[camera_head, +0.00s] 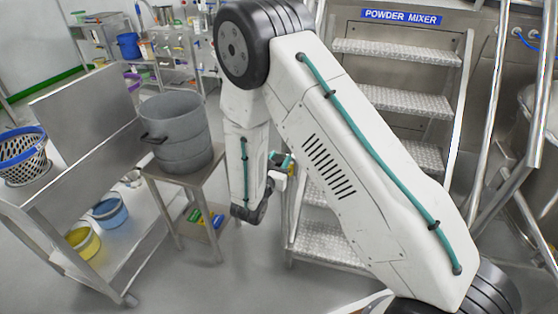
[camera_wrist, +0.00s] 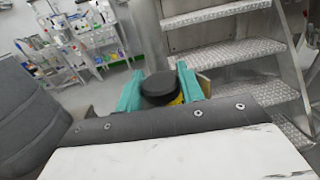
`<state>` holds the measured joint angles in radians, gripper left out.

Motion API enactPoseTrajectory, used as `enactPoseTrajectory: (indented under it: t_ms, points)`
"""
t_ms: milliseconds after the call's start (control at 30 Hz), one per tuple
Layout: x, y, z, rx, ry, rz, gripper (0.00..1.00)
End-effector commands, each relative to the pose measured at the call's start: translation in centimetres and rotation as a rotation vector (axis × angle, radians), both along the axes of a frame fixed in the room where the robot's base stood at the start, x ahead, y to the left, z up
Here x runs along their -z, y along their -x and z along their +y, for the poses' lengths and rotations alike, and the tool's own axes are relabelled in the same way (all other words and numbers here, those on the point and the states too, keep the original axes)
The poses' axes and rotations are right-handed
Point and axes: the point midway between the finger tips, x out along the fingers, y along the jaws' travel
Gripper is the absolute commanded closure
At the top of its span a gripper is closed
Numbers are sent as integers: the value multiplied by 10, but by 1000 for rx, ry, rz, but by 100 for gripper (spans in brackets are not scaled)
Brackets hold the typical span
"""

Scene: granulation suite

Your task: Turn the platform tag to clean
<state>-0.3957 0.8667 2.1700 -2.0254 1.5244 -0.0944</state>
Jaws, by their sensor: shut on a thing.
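My gripper (camera_wrist: 160,90) has two teal fingers, seen in the wrist view in front of the metal stairs. A dark round-topped thing (camera_wrist: 160,85) with a yellow side sits between the fingers, and they are shut on it. I cannot tell whether it is the platform tag or part of it. A small tan piece (camera_wrist: 204,84) shows just right of the right finger. In the head view my gripper (camera_head: 281,165) is small and partly hidden by my arm, beside the left side of the stairs. No clean marking can be read in either view.
The stairs (camera_head: 390,101) rise to a blue "POWDER MIXER" sign (camera_head: 401,17). Left of my arm, a grey pot (camera_head: 177,135) stands on a small metal table (camera_head: 205,172). A metal bench with a basket (camera_head: 22,155) is further left. Some floor (camera_head: 235,275) in front is clear.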

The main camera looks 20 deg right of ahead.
Motion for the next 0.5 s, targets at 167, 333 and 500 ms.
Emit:
enactPoseTrajectory:
  t_ms: [167, 333, 500]
  points:
    - [0, 1, -2, -136, 0, 3, 85]
    - [0, 1, -2, -271, 0, 3, 85]
    - [0, 1, -2, -385, 0, 1, 85]
